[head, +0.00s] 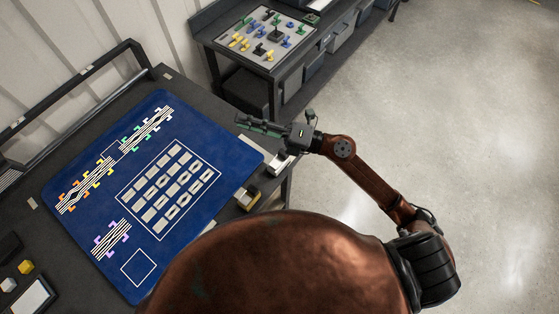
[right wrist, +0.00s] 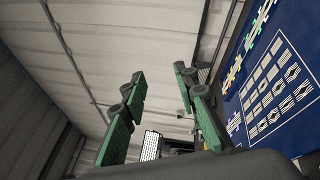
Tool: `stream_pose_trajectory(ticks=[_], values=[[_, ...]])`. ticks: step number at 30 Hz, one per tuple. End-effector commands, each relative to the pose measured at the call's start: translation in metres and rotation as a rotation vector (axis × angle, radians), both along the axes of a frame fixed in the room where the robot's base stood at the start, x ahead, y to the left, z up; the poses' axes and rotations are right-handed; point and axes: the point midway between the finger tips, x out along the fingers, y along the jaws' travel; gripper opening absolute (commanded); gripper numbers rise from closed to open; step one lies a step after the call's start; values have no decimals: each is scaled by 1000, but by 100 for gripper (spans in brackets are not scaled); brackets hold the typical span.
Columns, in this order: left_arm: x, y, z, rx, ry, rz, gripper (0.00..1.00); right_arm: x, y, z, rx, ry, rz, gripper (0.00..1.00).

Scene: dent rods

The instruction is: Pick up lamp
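I cannot make out a lamp for sure in either view. My left gripper is not in view.
The mat, with white outlines and coloured marks, lies on a dark workbench (head: 165,72). Small yellow and white blocks sit at the bench's lower left. A second bench holds a board (head: 263,60) with several coloured pieces. The grey floor (head: 460,100) at right is clear.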

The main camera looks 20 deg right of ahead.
Motion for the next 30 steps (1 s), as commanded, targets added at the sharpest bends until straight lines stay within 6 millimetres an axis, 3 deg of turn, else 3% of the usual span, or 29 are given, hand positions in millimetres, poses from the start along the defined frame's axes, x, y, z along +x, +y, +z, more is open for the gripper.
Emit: stream_pose_trajectory(ticks=[1, 2, 4, 6, 10, 15, 18, 30], values=[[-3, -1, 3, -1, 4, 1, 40, -21, 21, -12, -176, -78, 98, 28], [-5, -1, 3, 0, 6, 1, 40, -31, 28, -27, -281, -111, 149, 28], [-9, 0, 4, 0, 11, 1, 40, -43, 30, -69, -530, -166, 245, 28], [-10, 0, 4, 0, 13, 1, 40, -45, 13, -111, -773, -190, 311, 28], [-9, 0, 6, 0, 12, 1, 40, -30, -45, -164, -1162, -181, 357, 28], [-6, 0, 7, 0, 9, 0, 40, -8, -114, -186, -1474, -128, 338, 28], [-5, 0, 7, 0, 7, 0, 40, -2, -133, -189, -1551, -107, 327, 28], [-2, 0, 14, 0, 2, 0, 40, 14, -126, -226, -1568, -97, 325, 28]])
